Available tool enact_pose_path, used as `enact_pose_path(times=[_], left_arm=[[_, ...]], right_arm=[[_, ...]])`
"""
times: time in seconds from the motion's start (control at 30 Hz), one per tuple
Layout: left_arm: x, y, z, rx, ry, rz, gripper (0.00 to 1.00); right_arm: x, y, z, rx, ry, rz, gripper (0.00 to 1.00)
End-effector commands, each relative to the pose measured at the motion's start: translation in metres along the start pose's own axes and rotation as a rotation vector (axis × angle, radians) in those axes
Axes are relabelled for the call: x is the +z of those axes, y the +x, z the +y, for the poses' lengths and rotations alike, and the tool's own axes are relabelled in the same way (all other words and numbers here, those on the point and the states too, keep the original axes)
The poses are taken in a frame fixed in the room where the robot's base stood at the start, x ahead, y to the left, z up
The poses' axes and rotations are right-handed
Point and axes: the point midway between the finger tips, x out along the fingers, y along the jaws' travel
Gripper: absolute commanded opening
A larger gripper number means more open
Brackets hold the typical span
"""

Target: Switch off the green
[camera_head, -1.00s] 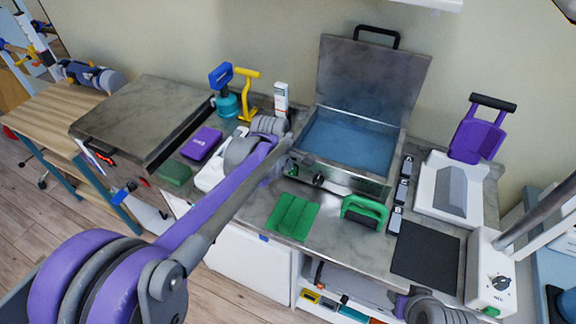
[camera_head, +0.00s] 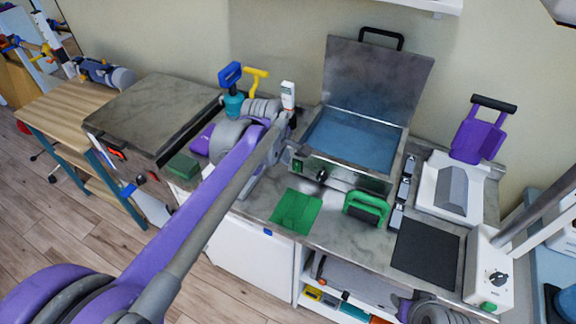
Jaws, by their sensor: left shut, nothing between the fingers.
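A small green switch (camera_head: 297,165) shows at the left end of the metal water bath's front panel, beside a dark knob (camera_head: 321,175). The bath (camera_head: 345,176) stands with its lid raised and blue inside. My left gripper (camera_head: 244,186) is shut and empty, low over the counter to the left of the bath and apart from the switch. My left arm and wrist partly cover it. Another green button (camera_head: 489,307) shows on a white box (camera_head: 486,270) at the far right. My right gripper is not in view.
A green block (camera_head: 182,166), a purple box (camera_head: 202,141) and a blue-topped bottle (camera_head: 232,92) are left.

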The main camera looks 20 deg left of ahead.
Motion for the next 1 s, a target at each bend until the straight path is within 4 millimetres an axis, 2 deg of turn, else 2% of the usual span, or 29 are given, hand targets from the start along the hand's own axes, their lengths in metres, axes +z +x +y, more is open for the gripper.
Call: enact_pose_path(times=[0.1,0.3,0.87,0.97,1.0], left_arm=[[0.000,-0.021,0.005,0.000,0.000,0.000,0.00],[0.000,-0.036,0.009,0.000,-0.001,0.000,0.00],[0.000,-0.038,0.008,0.000,0.004,0.000,0.00],[0.003,-0.041,-0.003,0.002,0.063,0.004,0.00],[0.004,-0.044,-0.013,0.003,0.113,0.006,0.00]], right_arm=[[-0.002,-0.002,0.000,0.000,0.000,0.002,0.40],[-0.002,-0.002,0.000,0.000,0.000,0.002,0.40],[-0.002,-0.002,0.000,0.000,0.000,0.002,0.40],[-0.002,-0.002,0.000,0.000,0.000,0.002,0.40],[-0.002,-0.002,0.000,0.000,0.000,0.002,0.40]])
